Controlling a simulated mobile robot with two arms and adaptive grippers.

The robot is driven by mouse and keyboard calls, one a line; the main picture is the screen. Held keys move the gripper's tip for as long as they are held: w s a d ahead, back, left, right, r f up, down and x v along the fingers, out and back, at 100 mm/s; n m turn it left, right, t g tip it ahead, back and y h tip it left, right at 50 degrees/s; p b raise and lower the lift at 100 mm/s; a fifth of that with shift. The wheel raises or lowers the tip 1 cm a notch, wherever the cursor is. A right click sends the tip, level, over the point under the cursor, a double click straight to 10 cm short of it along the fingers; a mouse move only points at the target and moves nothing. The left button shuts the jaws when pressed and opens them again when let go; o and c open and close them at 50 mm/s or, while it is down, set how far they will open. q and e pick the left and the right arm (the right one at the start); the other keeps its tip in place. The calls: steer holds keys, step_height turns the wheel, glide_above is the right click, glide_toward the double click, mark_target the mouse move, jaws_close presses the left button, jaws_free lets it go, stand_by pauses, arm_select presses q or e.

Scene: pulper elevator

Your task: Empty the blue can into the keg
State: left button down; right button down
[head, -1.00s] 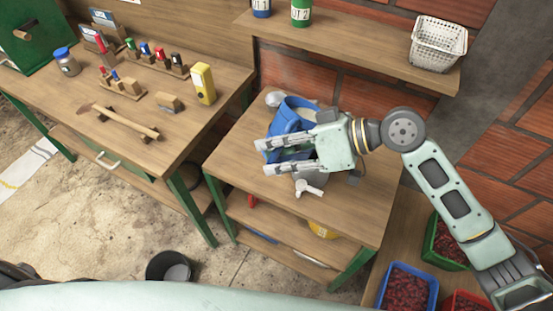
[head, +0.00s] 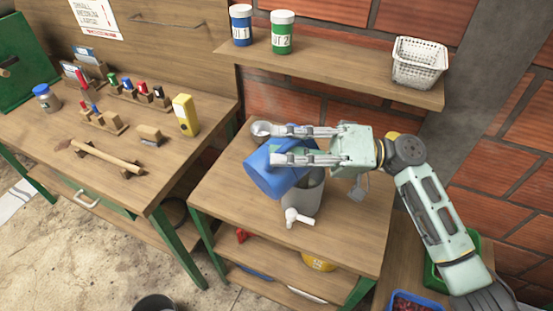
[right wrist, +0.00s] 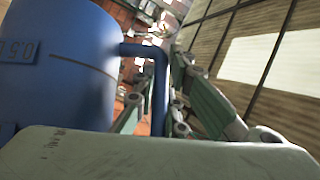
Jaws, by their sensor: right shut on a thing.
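The blue can (head: 264,177) is tilted in the head view. Its base points down-left and its upper end lies toward the keg; its mouth is hidden behind my gripper. My right gripper (head: 276,145) is shut on the can, at its handle side. The right wrist view shows the can's blue wall (right wrist: 55,75) with markings and its handle (right wrist: 159,85) close to the fingers. The grey keg (head: 311,194) stands on the small wooden table, below and beside the can, with a white tap (head: 297,217) at its front. I cannot see any stream or inside the keg.
A round metal thing (head: 262,129) is behind the can. The shelf above (head: 340,75) holds a blue jar (head: 241,25), a green jar (head: 283,32) and a white basket (head: 419,63). The left workbench (head: 70,175) carries tools and a yellow block (head: 186,115). The small table's front (head: 230,205) is clear.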

mark_target(313, 142)
steer(key=shift+w+d+f+m+t+y+b, duration=0.15)
steer(key=shift+w+d+m+y+b, duration=0.65)
steer(key=shift+b, duration=0.45)
steer(key=shift+w+d+f+m+t+y+b, duration=0.15)
steer(key=shift+w+d+m+y+b, duration=0.65)
steer(key=shift+b, duration=0.45)
steer(key=shift+w+d+r+m+t+y+b, duration=0.15)
steer(key=shift+w+d+m+t+y+b, duration=0.25)
steer(key=shift+w+d+m+t+b, duration=0.25)
steer(key=shift+w+d+r+m+t+y+b, duration=0.1)
steer(key=shift+w+d+m+t+y+b, duration=0.35)
steer(key=shift+w+m, duration=0.4)
steer(key=shift+w+d+r+m+t+y+b, duration=0.2)
steer(key=shift+w+d+m+t+y+b, duration=0.15)
steer(key=shift+w+d+m+t, duration=0.35)
steer(key=shift+w+d+r+m+t+y+b, duration=0.2)
steer(key=shift+w+d+m+t+b, duration=0.25)
steer(key=shift+m, duration=0.45)
steer(key=shift+a, duration=0.1)
